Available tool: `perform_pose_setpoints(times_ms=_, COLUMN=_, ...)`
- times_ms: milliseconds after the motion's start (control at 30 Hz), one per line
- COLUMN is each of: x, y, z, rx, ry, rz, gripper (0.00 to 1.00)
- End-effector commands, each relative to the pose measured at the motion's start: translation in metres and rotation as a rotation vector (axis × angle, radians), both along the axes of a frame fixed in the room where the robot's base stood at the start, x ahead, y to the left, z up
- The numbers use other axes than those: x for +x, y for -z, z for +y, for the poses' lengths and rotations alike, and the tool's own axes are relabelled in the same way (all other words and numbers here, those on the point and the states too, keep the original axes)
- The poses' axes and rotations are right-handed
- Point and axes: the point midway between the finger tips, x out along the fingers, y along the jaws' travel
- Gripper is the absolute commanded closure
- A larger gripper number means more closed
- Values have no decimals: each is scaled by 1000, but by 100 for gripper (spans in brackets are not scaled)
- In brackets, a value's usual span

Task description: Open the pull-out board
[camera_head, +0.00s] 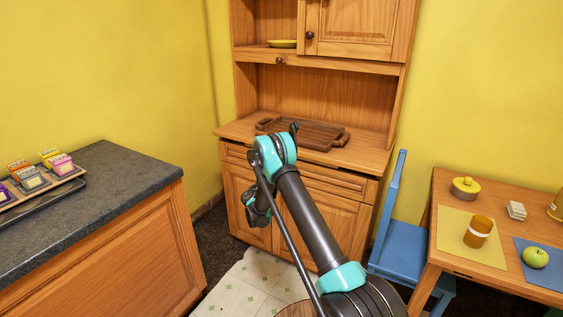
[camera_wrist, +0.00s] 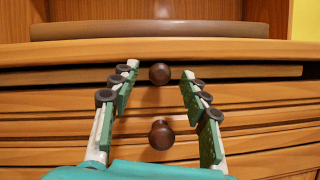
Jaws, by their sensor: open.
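The wooden cabinet (camera_head: 325,212) stands against the back wall. In the wrist view, the pull-out board (camera_wrist: 75,76) shows as a thin strip just under the cabinet's worktop edge. A dark round knob (camera_wrist: 159,74) sits on its front. My gripper (camera_wrist: 160,70) is open, with one finger to each side of this knob and visible gaps between. I cannot tell how deep the fingertips reach around it. The board looks pushed in. In the head view my arm hides the knob and most of my gripper.
A second knob (camera_wrist: 161,135) sits just below, between my fingers, on a drawer front. A brown tray (camera_head: 305,133) lies on the worktop. A blue chair (camera_head: 400,258) and a set table (camera_head: 457,258) stand right, a dark counter (camera_head: 95,205) left.

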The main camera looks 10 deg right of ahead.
Motion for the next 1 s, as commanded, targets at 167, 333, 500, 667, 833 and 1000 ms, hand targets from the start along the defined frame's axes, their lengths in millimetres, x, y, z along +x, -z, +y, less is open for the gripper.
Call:
perform_pose_setpoints(times_ms=167, x=4, y=-2, z=-4, rx=0, ry=1, rz=0, gripper=54)
perform_pose_setpoints(times_ms=333, x=4, y=-2, z=-4, rx=0, ry=0, rz=0, gripper=54)
perform_pose_setpoints(times_ms=500, x=4, y=-2, z=-4, rx=0, ry=0, rz=0, gripper=72)
perform_pose_setpoints(times_ms=667, x=4, y=-2, z=-4, rx=0, ry=0, rz=0, gripper=91)
perform_pose_setpoints(times_ms=833, x=4, y=-2, z=-4, rx=0, ry=1, rz=0, gripper=100)
perform_pose_setpoints(times_ms=1000, x=4, y=-2, z=-3, rx=0, ry=1, rz=0, gripper=100)
